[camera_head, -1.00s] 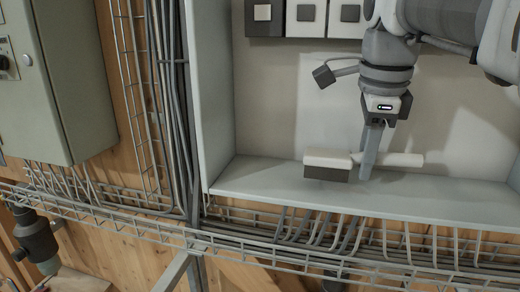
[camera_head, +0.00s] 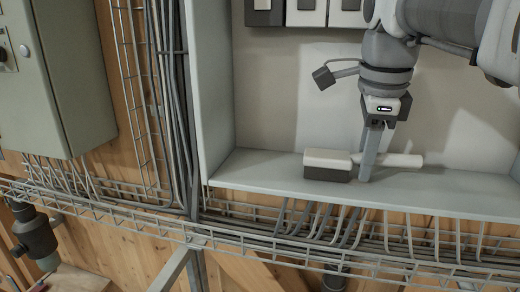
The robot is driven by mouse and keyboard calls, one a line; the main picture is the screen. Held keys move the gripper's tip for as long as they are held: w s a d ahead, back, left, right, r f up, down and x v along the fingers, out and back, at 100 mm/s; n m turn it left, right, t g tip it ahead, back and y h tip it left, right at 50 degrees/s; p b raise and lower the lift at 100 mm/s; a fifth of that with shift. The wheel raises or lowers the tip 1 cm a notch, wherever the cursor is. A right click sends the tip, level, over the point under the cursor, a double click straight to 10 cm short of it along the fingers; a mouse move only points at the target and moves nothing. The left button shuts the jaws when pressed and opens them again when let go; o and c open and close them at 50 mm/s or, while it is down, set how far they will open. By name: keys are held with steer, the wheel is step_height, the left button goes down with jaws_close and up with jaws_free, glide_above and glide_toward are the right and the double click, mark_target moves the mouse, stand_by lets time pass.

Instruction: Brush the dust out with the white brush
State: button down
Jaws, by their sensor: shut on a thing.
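The white brush (camera_head: 328,159) has a white block head with dark bristles below and a white handle (camera_head: 403,160) that runs to the right. It is low inside the open grey cabinet (camera_head: 245,183), just over or on the cabinet floor; I cannot tell whether the bristles touch. My gripper (camera_head: 371,168) points down and is shut on the brush between head and handle. Its fingers hide that part of the brush. I cannot make out the dust on the cabinet floor.
The cabinet's left wall (camera_head: 212,90) and front floor edge bound the space. Switch units (camera_head: 306,12) sit on the back wall above. A wire cable tray (camera_head: 280,245) runs below. A closed green-grey box (camera_head: 70,80) hangs at left. The cabinet floor left of the brush looks clear.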

mark_target(415, 156)
steer(key=shift+f, duration=0.25)
steer(key=shift+r, duration=0.1)
steer(key=shift+s+d+r, duration=0.1)
steer(key=shift+s+d, duration=0.2)
steer(key=shift+d, duration=0.5)
steer(key=shift+s+d, duration=0.25)
steer(key=shift+d, duration=0.5)
steer(key=shift+s+d, duration=0.3)
steer(key=shift+d, duration=0.7)
steer(key=shift+s+d, duration=0.3)
steer(key=shift+d, duration=0.65)
steer(key=shift+d+p, duration=0.1)
steer(key=shift+p, duration=0.3)
steer(key=shift+w+a, duration=0.25)
steer(key=shift+a, duration=0.55)
steer(key=shift+w+a, duration=0.25)
steer(key=shift+a, duration=0.6)
steer(key=shift+w+a, duration=0.25)
steer(key=shift+a, duration=0.55)
steer(key=shift+w+a+f, duration=0.15)
steer(key=shift+a+f, duration=0.05)
steer(key=shift+a, duration=0.4)
steer(key=shift+w+a+f, duration=0.15)
steer(key=shift+a, duration=0.4)
